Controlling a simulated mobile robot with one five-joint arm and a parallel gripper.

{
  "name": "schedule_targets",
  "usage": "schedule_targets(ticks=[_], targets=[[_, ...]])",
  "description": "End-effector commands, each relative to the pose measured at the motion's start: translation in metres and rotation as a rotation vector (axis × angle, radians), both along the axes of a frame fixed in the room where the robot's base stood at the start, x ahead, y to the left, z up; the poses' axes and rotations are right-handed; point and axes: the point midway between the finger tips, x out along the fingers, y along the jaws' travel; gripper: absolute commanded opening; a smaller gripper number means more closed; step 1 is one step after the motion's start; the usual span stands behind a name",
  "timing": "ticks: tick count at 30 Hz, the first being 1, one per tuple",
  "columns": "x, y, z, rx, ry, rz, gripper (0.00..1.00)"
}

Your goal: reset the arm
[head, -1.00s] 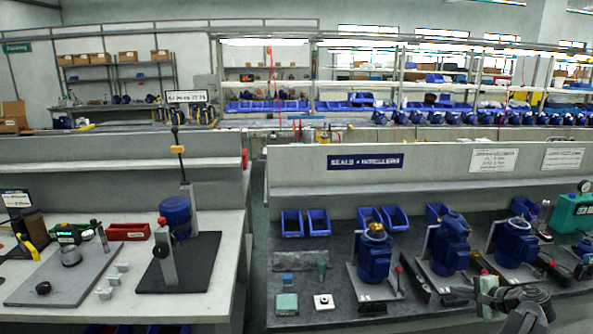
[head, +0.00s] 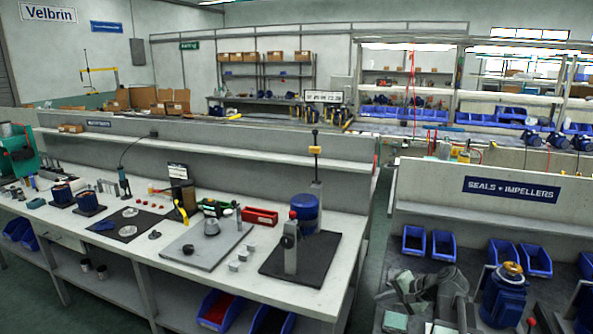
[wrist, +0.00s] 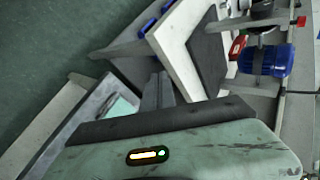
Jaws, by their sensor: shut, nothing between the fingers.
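My arm shows at the lower right of the head view, folded low in front of the dark right-hand bench (head: 480,262). My gripper (wrist: 157,92) shows in the wrist view as grey fingers, shut and empty, beyond the green casing of my own arm with its small lit indicator. The fingers seem to point toward the bench edges and the green floor. I cannot tell whether they are clear of the bench.
A white bench (head: 340,262) at left holds a blue pump (head: 305,207) on a black mat, a red bin (head: 260,217) and several tools. Blue bins (head: 443,246) and a blue motor (head: 503,295) stand near my arm. A floor aisle (head: 373,235) separates the benches.

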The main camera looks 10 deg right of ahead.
Motion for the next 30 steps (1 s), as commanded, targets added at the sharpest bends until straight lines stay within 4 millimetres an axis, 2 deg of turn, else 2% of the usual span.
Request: schedule_targets(ticks=[1, 3, 6, 9, 12, 14, 15, 18, 20, 23, 30], targets=[[0.006, 0.05, -0.002, -0.034, 0.024, 0.095, 0.0], [0.007, 0.111, -0.01, -0.095, 0.06, 0.22, 0.0], [-0.003, 0.187, -0.022, -0.198, 0.108, 0.396, 0.0], [-0.021, 0.243, -0.032, -0.305, 0.148, 0.549, 0.0], [-0.043, 0.279, -0.041, -0.423, 0.187, 0.684, 0.0], [-0.058, 0.289, -0.046, -0.504, 0.216, 0.757, 0.0], [-0.069, 0.287, -0.05, -0.568, 0.243, 0.8, 0.0], [-0.085, 0.256, -0.056, -0.678, 0.309, 0.837, 0.0], [-0.091, 0.243, -0.057, -0.726, 0.339, 0.859, 0.0], [-0.096, 0.229, -0.057, -0.771, 0.372, 0.89, 0.0], [-0.096, 0.229, -0.057, -0.768, 0.368, 0.904, 0.0]])
